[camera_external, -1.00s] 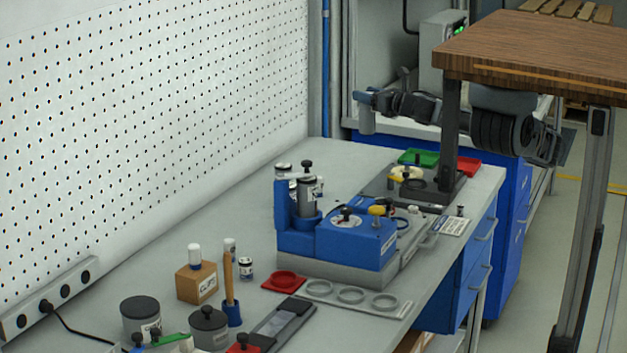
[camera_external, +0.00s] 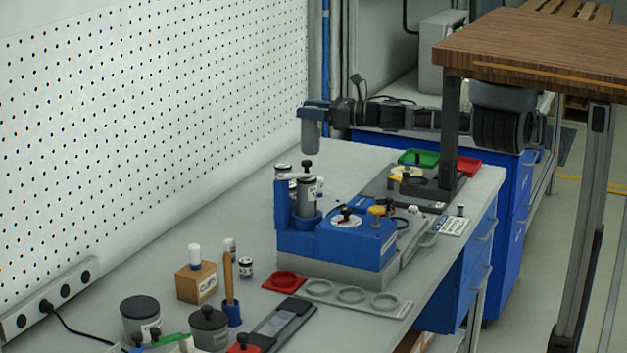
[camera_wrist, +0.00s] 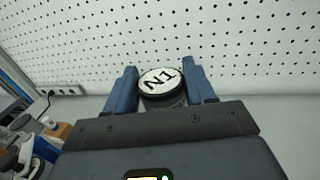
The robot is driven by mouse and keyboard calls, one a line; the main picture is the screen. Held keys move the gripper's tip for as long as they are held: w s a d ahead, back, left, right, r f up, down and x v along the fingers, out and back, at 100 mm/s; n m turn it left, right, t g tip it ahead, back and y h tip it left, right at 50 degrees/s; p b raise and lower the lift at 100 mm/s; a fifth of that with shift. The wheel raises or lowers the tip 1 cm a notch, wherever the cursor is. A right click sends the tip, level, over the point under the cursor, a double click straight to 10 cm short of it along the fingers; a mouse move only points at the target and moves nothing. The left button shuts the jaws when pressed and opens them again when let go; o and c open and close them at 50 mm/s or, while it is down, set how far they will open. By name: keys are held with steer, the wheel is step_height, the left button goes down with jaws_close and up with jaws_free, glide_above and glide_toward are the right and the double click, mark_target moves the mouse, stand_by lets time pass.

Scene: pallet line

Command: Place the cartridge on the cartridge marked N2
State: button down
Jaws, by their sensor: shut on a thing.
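My gripper (camera_external: 313,112) is shut on a dark cylindrical cartridge (camera_external: 311,138), which hangs upright in the air above the back of the bench. In the wrist view the cartridge (camera_wrist: 161,84) sits between the two blue fingers of my gripper (camera_wrist: 160,76), and its white top reads N1. Below and nearer the camera, a grey cartridge with a black knob (camera_external: 308,193) stands in the blue station (camera_external: 350,245). I cannot read an N2 mark on either one.
A wooden-topped table (camera_external: 540,45) stands at the right, in front of part of my arm. A green tray (camera_external: 418,157) and a red tray (camera_external: 468,166) lie at the bench's far end. The pegboard (camera_external: 150,120) bounds the left. Bench room is clear between pegboard and station.

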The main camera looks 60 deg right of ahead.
steer(key=w+a+f+p, duration=0.1)
steer(key=w+a+f, duration=0.3)
steer(key=f, duration=0.3)
steer(key=shift+a+f+p, duration=0.15)
steer(key=shift+f+p, duration=0.2)
steer(key=shift+p, duration=0.05)
steer(key=shift+w+f+b, duration=0.1)
steer(key=shift+f+b, duration=0.15)
steer(key=shift+b, duration=0.05)
steer(key=shift+c, duration=2)
jaws_free()
steer(key=shift+r, duration=0.1)
steer(key=shift+r, duration=0.15)
